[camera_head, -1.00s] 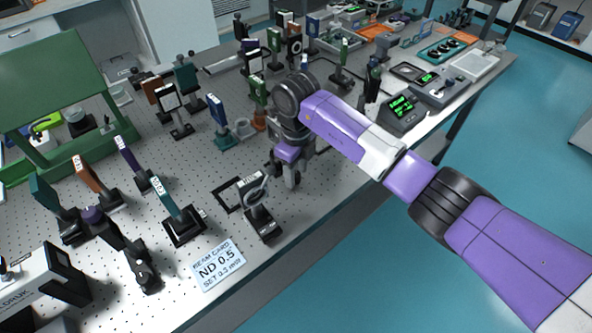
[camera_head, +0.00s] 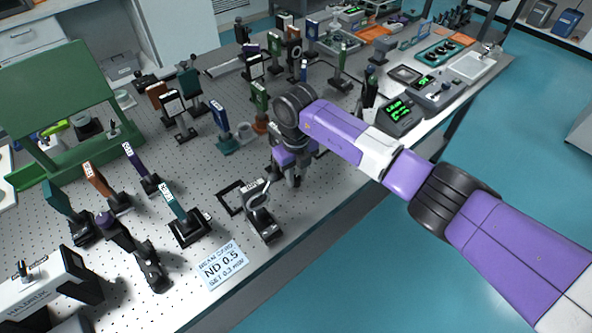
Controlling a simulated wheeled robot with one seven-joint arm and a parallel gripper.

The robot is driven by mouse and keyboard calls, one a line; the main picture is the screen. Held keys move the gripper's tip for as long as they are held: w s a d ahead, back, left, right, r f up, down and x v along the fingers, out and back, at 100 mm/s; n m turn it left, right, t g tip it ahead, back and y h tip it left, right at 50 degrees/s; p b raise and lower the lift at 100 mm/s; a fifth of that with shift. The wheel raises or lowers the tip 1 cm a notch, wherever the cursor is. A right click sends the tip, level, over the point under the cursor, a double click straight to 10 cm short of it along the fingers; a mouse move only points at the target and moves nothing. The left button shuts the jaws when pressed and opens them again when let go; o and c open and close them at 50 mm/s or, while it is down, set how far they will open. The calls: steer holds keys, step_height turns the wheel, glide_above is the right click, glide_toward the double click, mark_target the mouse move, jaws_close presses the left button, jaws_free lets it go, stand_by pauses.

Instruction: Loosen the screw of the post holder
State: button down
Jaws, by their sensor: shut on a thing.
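A post holder (camera_head: 265,223) with a dark base stands near the table's front edge, in the middle of the view. It carries a round optic in a pale ring with a small label on top. My gripper (camera_head: 284,178) is just behind and to the right of it, pointing down, low over the table. Its fingers are close together at the post holder's far side, shut on what appears to be the screw. The screw itself is too small and too covered by the fingers to make out clearly.
A black square frame (camera_head: 231,197) lies left of the post holder. Several mounted filters stand to the left and behind. A meter with green digits (camera_head: 398,113) stands to the right.

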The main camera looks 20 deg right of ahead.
mark_target(296, 177)
steer(key=shift+r, duration=0.1)
steer(key=c, duration=1.2)
jaws_free()
steer(key=shift+r+b, duration=0.65)
steer(key=shift+r, duration=3.2)
